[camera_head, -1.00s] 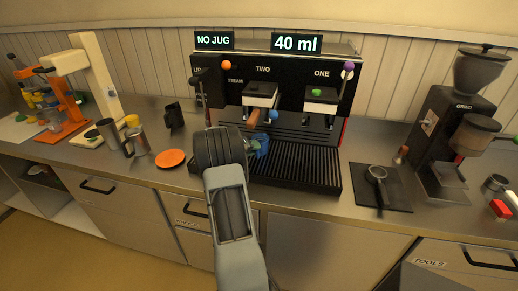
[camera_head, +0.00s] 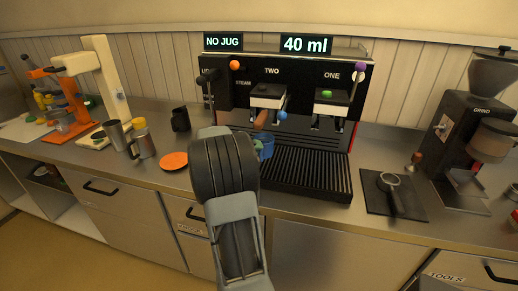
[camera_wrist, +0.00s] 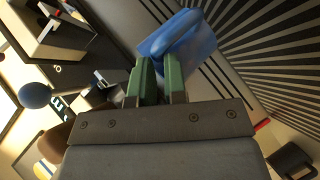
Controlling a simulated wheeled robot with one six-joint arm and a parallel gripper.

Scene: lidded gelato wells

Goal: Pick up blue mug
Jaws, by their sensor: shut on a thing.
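The blue mug (camera_head: 266,146) is at the left end of the espresso machine's drip tray, partly hidden behind my arm in the head view. In the wrist view the blue mug (camera_wrist: 188,40) is at the green fingertips of my gripper (camera_wrist: 160,78), which are close together on its handle side. My gripper is shut on the mug. In the head view the fingertips are hidden behind my wrist. I cannot tell whether the mug is clear of the tray.
The espresso machine (camera_head: 225,92) stands just behind. Its slatted drip tray (camera_head: 310,172) lies to the right. An orange saucer (camera_head: 173,161), a dark jug (camera_head: 180,119) and metal cups (camera_head: 116,134) stand left. A portafilter (camera_head: 391,181) lies on a dark mat (camera_head: 412,207) at right.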

